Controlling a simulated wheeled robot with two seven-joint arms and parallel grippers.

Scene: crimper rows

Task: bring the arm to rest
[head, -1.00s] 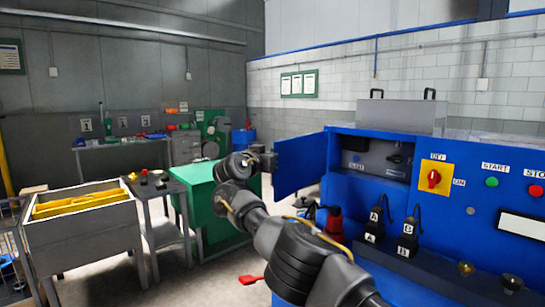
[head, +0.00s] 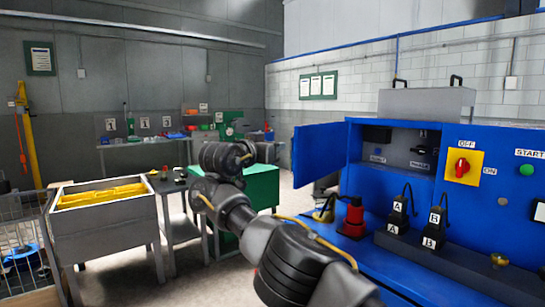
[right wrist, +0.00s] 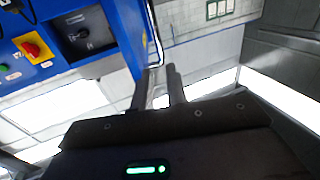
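My right arm comes in from the bottom right of the head view, and its dark wrist end (head: 225,157) is raised in front of the green cabinet (head: 262,185). The fingers are not distinguishable there. In the right wrist view, my right gripper (right wrist: 159,72) shows two dark fingers with a narrow empty gap between them. The fingers point toward the background near the blue panel's edge, and I see nothing held. My left gripper is not in view.
The blue machine (head: 375,228) with an open door (head: 318,160) stands right of and below my arm. A red switch (head: 462,166) is on its panel. A grey bin (head: 105,224) and a small grey table (head: 183,230) stand left. Floor shows between cabinet and machine.

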